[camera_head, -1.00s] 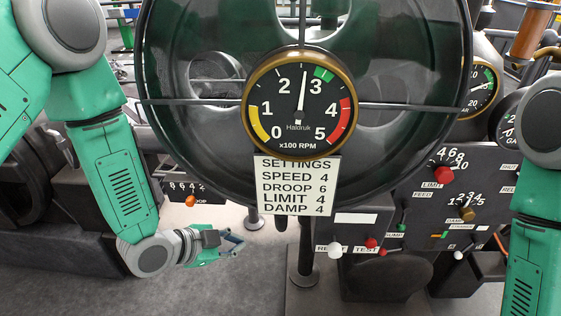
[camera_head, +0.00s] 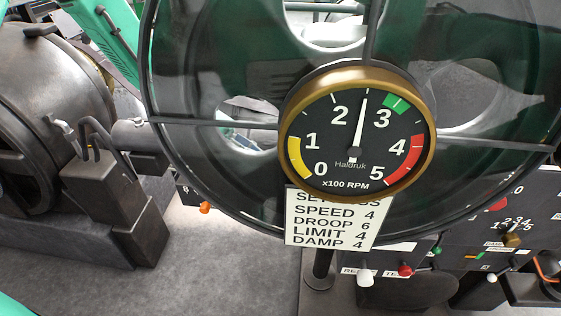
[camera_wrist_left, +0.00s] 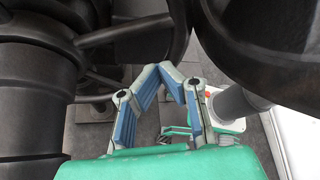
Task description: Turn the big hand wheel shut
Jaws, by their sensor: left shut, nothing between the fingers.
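In the wrist view a dark wheel-like part (camera_wrist_left: 125,34) with a curved rim and thick spokes fills the upper middle. I cannot tell for sure that it is the big hand wheel. My left gripper (camera_wrist_left: 167,72) is shut and empty just below that rim, its blue-padded fingertips together. Whether it touches the rim is unclear. In the head view a large dark ring (camera_head: 152,98) with thin spokes surrounds a brass-rimmed gauge (camera_head: 356,136), whose needle points a little below 3. My left gripper and right gripper are outside the head view.
A settings card (camera_head: 331,219) hangs below the gauge. A control panel (camera_head: 470,235) with knobs stands at the lower right. A dark round machine casing (camera_head: 60,85) is at the left. Grey floor (camera_head: 225,270) shows clear at the lower middle. A thick dark cylinder (camera_wrist_left: 30,95) borders the gripper's left.

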